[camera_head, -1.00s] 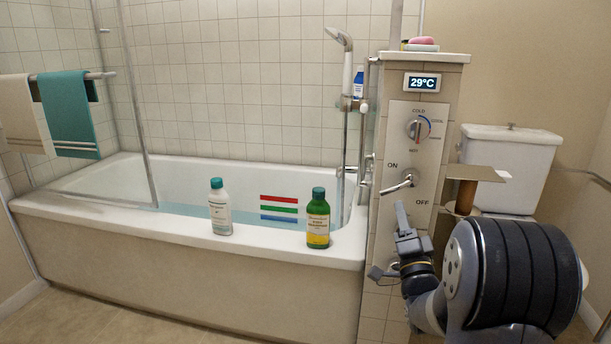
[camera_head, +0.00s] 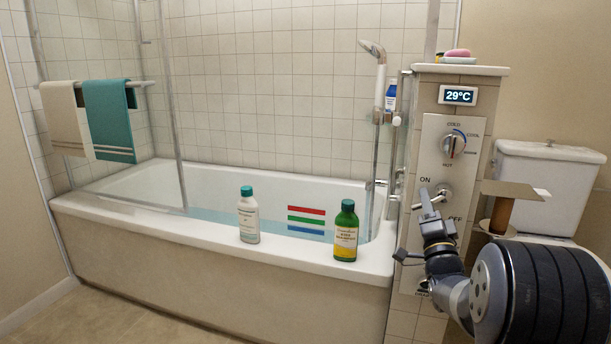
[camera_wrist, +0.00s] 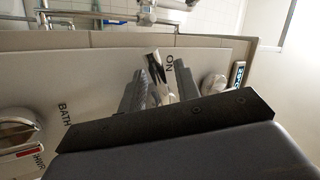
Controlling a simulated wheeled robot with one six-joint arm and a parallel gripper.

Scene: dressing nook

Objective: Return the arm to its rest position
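My gripper (camera_head: 429,207) is in front of the tiled control column at the right of the head view, close to the chrome lever (camera_head: 443,191) between the ON and OFF marks. In the wrist view my gripper (camera_wrist: 158,82) has its two dark fingers apart. The lever (camera_wrist: 156,66) shows in the gap between them, by the ON mark. I cannot tell whether a finger touches it. My arm reaches in from the lower right of the head view.
The bathtub (camera_head: 130,216) fills the left and middle. A white bottle (camera_head: 249,216) and a green bottle (camera_head: 345,232) stand on its front rim. The temperature dial (camera_head: 453,144) is above the lever.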

